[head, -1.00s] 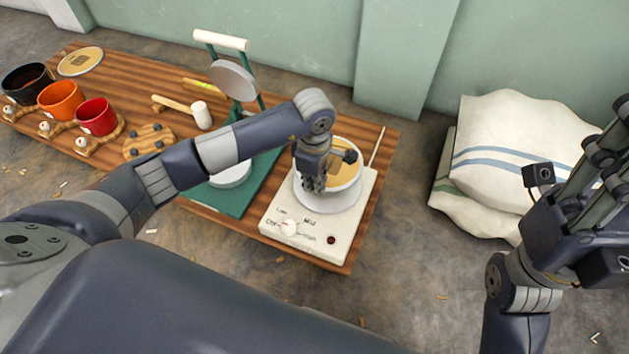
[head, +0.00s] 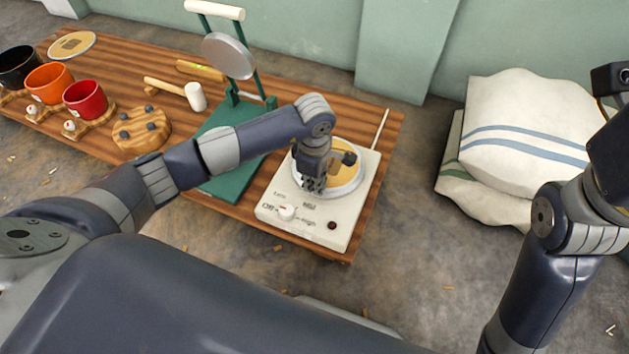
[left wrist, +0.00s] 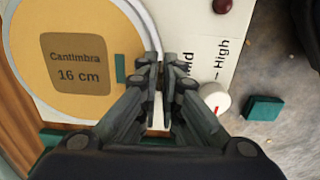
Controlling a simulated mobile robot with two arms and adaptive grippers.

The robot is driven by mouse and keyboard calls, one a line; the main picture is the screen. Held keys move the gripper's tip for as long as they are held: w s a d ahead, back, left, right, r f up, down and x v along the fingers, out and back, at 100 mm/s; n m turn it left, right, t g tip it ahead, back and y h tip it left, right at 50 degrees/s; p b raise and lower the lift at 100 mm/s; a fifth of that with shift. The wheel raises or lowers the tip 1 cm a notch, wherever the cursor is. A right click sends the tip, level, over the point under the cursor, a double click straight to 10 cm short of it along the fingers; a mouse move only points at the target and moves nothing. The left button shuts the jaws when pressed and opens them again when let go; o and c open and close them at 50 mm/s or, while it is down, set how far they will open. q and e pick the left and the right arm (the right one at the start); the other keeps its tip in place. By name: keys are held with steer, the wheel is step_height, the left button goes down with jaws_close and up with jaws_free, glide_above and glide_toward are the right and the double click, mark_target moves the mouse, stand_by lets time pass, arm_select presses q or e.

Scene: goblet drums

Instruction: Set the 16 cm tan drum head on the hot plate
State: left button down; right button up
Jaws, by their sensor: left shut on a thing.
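The tan drum head (head: 346,177), a round disc with a pale rim, lies level over the round top of the cream hot plate (head: 345,215). In the left wrist view the drum head (left wrist: 98,30) shows a brown label reading "Cantimbra 16 cm". My left gripper (head: 313,184) is over the near-left side of the disc, pointing down. In the left wrist view its fingers (left wrist: 158,64) are closed together at the disc's rim. The hot plate's dial (head: 286,212) and red lamp (head: 332,226) face me. Whether the disc touches the heating surface is hidden.
A green press (head: 232,180) with a grey disc (head: 228,56) stands left of the hot plate. A mallet (head: 195,96), a wooden pegged block (head: 142,130), several drum cups and another tan disc (head: 72,45) lie further left. Sacks (head: 530,130) rest on the floor at right.

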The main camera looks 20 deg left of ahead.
arm_select(q)
steer(key=shift+r, duration=0.1)
steer(key=shift+f, duration=0.3)
stand_by(0.3)
steer(key=c, duration=1.7)
jaws_free()
steer(key=shift+r, duration=0.55)
step_height(320, 180, up, 11)
steer(key=shift+s+f, duration=0.1)
